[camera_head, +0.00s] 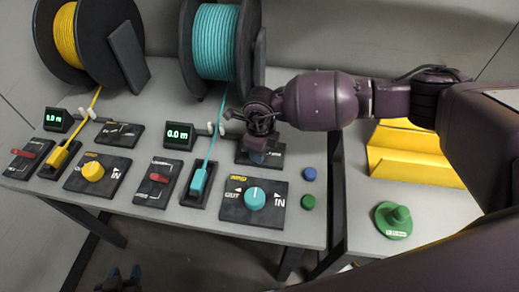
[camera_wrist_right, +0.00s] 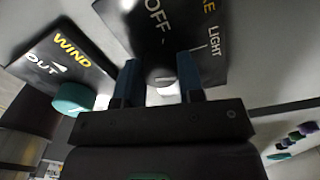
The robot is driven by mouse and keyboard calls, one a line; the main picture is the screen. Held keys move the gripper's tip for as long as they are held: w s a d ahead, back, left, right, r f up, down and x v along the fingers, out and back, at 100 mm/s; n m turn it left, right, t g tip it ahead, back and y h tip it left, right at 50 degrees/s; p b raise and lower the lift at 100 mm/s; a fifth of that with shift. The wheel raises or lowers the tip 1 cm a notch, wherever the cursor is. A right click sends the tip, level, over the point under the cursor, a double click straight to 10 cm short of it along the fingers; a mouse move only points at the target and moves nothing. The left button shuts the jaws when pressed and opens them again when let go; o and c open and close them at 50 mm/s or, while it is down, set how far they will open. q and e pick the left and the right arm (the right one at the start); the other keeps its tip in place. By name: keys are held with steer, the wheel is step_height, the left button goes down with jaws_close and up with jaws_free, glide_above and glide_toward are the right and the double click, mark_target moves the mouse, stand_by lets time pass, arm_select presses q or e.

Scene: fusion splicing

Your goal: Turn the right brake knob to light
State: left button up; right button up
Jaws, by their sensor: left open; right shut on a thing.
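The right brake panel (camera_head: 243,155) is a dark plate behind the teal wind knob; my right arm partly covers it. In the right wrist view the panel (camera_wrist_right: 205,20) shows the words OFF and LIGHT. The right brake knob (camera_wrist_right: 163,78) is dark with a pale mark and sits between the two blue fingers of my right gripper (camera_wrist_right: 160,85), which is shut on it. The fingers hide most of the knob, and its exact setting is hard to tell. My left gripper (camera_head: 125,274) shows only its dark fingertips at the bottom edge, apart and empty.
The teal wind knob (camera_head: 256,198) and teal lever (camera_head: 198,183) are close by. A teal spool (camera_head: 215,42) and yellow spool (camera_head: 66,35) stand behind. Blue (camera_head: 309,174) and green (camera_head: 307,202) buttons, a yellow holder (camera_head: 415,160) and green stand (camera_head: 394,219) are to the right.

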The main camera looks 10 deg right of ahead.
steer(key=shift+n, duration=1.4)
steer(key=o, duration=0.9)
steer(key=r, duration=0.9)
steer(key=shift+w+r+p, duration=0.2)
steer(key=shift+r+p, duration=0.05)
steer(key=shift+p, duration=0.1)
steer(key=shift+r, duration=0.7)
